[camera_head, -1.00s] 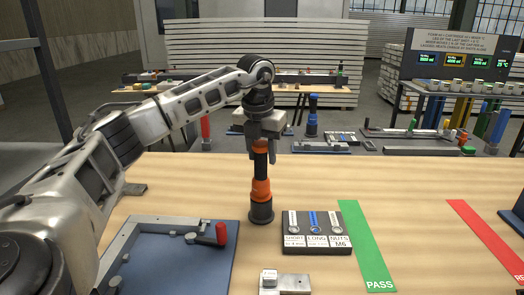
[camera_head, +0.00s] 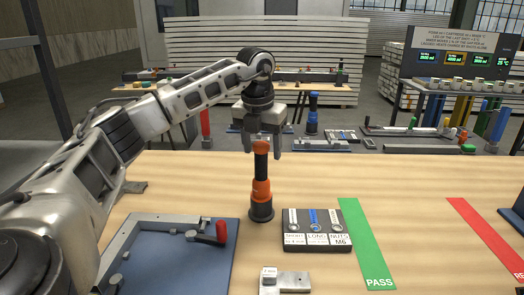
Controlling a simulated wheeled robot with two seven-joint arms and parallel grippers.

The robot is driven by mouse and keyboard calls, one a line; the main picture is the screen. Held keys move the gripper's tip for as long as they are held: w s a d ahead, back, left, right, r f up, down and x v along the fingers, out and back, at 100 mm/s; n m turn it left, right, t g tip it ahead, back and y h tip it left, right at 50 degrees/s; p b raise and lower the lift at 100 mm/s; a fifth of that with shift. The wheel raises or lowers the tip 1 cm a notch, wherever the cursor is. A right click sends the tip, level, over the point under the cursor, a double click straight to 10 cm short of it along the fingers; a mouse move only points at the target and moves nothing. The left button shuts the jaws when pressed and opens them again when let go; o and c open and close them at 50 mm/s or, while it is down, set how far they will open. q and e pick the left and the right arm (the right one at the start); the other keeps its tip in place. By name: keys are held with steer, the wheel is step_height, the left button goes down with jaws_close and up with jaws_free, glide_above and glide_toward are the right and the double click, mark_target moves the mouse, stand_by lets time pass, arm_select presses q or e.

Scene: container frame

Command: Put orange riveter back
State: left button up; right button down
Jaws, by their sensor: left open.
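The orange riveter (camera_head: 261,190), with an orange and black body and a dark round base, stands upright on the wooden table (camera_head: 180,190). It is just left of the dark parts tray. My left gripper (camera_head: 263,148) is above and slightly behind the riveter's orange top, its two fingers spread and pointing down. It is open and holds nothing. Whether a finger still touches the riveter's top I cannot tell. My right gripper is not in view.
The dark tray (camera_head: 317,246) holds labelled bolts and nuts. A blue plate fixture (camera_head: 178,262) with a red-handled clamp lies front left. A small metal block (camera_head: 286,281) is at the front. Green PASS (camera_head: 366,245) and red strips mark the right side.

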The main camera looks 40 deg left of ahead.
arm_select(q)
step_height(320, 180, up, 11)
steer(key=s, duration=0.1)
steer(key=shift+s+d, duration=0.25)
steer(key=shift+s, duration=0.1)
stand_by(0.3)
